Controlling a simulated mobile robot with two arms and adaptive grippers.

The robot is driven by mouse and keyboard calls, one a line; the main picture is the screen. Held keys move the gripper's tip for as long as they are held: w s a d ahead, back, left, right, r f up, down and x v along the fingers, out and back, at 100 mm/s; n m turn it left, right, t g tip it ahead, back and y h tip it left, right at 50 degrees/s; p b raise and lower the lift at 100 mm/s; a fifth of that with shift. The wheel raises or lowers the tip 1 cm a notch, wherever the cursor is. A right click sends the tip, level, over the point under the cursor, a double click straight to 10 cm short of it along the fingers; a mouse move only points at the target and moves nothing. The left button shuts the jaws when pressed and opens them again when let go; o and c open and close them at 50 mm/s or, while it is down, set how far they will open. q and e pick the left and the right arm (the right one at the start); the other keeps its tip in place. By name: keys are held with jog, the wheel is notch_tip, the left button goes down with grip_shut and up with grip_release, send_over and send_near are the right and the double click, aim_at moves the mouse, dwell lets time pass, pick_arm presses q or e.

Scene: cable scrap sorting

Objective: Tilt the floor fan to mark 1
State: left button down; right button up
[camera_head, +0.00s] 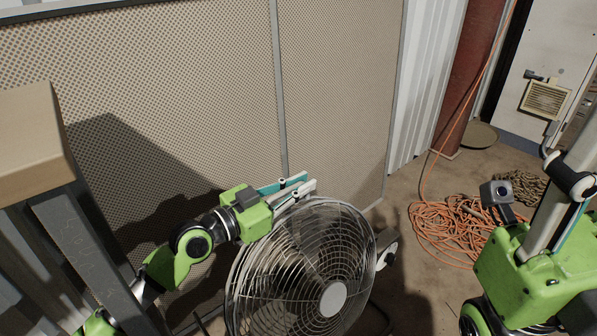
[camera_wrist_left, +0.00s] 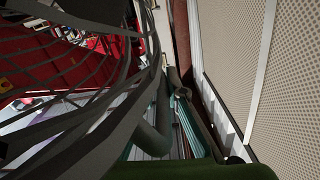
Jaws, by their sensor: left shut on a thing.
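The floor fan (camera_head: 333,297) stands in front of the partition, its round wire cage facing up and toward me, with a pale hub. My left gripper (camera_head: 307,188) is shut on the top rim of the fan's cage. In the left wrist view the cage wires (camera_wrist_left: 75,95) fill the left side, close to my left gripper's fingers (camera_wrist_left: 172,120). A pivot knob (camera_head: 388,256) shows at the fan's right side. The fan's base is mostly hidden or cut off below, and I see no tilt marks. My right gripper (camera_head: 562,205) is partly in view at the right edge, apart from the fan.
A perforated partition (camera_head: 180,80) stands close behind the fan. A cardboard box (camera_head: 35,140) on a grey frame is at the left. An orange cable heap (camera_head: 450,230) and a brown coil (camera_head: 520,187) lie on the floor at right. Some floor is bare between fan and cables.

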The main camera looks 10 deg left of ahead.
pick_arm(q)
jog(key=shift+s+d+f, duration=0.15)
jog(key=shift+d+f, duration=0.05)
jog(key=shift+f, duration=0.1)
jog(key=c, duration=2.1)
grip_release()
jog(key=shift+c, duration=0.2)
jog(key=shift+a+r, duration=0.1)
jog(key=v, duration=0.9)
jog(key=shift+s+a, duration=0.25)
jog(key=shift+a, duration=0.05)
jog(key=shift+s+a, duration=0.3)
jog(key=shift+s, duration=0.2)
jog(key=shift+s+a, duration=0.35)
jog(key=shift+a, duration=0.05)
